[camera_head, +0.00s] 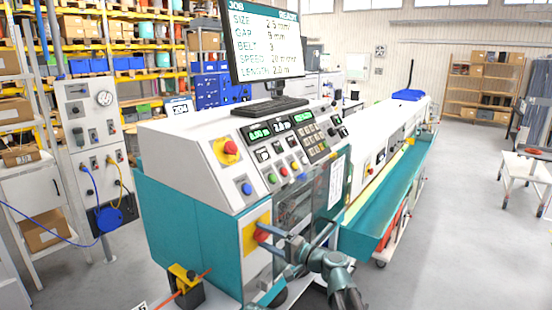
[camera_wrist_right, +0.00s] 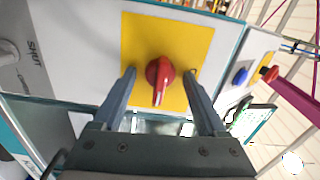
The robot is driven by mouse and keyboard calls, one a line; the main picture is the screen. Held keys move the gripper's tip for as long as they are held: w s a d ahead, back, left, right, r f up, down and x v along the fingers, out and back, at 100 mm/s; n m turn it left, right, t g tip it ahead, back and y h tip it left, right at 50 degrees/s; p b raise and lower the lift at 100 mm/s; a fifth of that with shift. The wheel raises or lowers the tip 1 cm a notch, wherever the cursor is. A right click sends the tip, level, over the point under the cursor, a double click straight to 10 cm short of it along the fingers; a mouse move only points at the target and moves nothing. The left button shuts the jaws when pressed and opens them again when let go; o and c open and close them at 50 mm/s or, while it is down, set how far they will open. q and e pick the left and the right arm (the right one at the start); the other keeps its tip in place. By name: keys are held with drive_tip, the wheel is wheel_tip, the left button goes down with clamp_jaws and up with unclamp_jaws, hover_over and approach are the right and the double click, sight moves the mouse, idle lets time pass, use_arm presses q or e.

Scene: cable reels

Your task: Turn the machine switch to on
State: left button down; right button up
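The machine switch is a red rotary knob (camera_wrist_right: 160,76) on a yellow plate (camera_wrist_right: 200,45) on the machine's front panel. In the right wrist view the knob's handle points down the picture, towards my gripper's palm. My right gripper (camera_wrist_right: 160,72) is open, with one finger on each side of the knob and a visible gap on both sides. In the head view the yellow plate (camera_head: 251,228) sits low on the machine's front, and my right gripper (camera_head: 263,238) partly covers the red knob (camera_head: 260,236). My left gripper is in neither view.
The white and teal machine (camera_head: 190,160) carries a control panel and a screen (camera_head: 265,42). A red emergency button (camera_head: 230,147) and a blue button (camera_head: 247,188) are above the switch. A clear door (camera_head: 300,215) is right of it.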

drive_tip(key=shift+s+d, duration=0.1)
idle(0.3)
drive_tip(key=v, duration=0.7)
drive_tip(key=shift+s+d, duration=0.2)
drive_tip(key=shift+d, duration=0.1)
idle(0.4)
drive_tip(key=s+d+f+n+g+h, duration=0.1)
drive_tip(key=s+f+n+g+h, duration=0.2)
drive_tip(key=s+f, duration=0.35)
drive_tip(key=s+f+n+g+h, duration=0.2)
drive_tip(key=s+f+g+h, duration=0.15)
drive_tip(key=f, duration=0.55)
drive_tip(key=s+d+f+n+g+h, duration=0.1)
drive_tip(key=s+d+f+g+h, duration=0.1)
drive_tip(key=s+d+f+h, duration=0.3)
drive_tip(key=s+d+f+g+h, duration=0.1)
drive_tip(key=s+d+h, duration=0.2)
drive_tip(key=d, duration=0.4)
drive_tip(key=s+a+n+g+h, duration=0.1)
drive_tip(key=s+a+n, duration=0.3)
drive_tip(key=a, duration=0.6)
drive_tip(key=shift+s+a+f, duration=0.2)
drive_tip(key=shift+s+a, duration=0.05)
drive_tip(key=shift+s, duration=0.9)
